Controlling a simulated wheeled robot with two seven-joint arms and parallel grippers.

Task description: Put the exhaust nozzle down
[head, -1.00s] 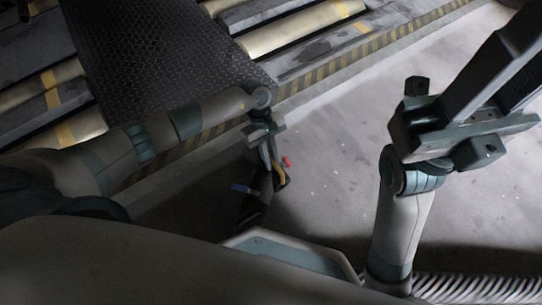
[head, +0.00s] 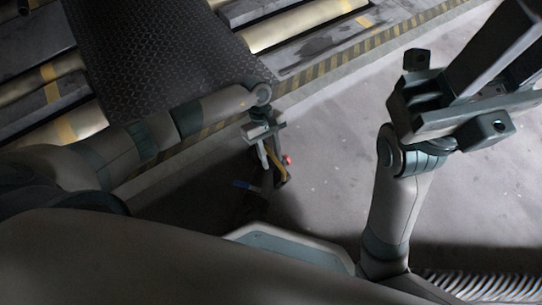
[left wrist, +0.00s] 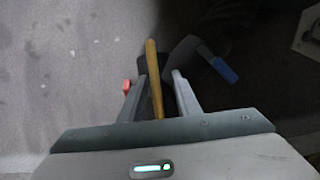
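The exhaust nozzle (left wrist: 155,75) is a dark piece with a yellow strip, a blue tab (left wrist: 225,70) and a small red part (left wrist: 126,87). In the head view the nozzle (head: 268,180) is at the centre, below my left gripper (head: 268,155), over dark shadowed floor. Its lower end blends into the shadow, so contact with the floor is unclear.
The roller bed (head: 300,25) and a black patterned plate (head: 160,50) lie at the upper left. A yellow-and-black striped edge (head: 340,68) borders them. Open grey floor (head: 345,140) lies right of the nozzle. A ribbed hose-like thing (head: 480,288) shows at the bottom right.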

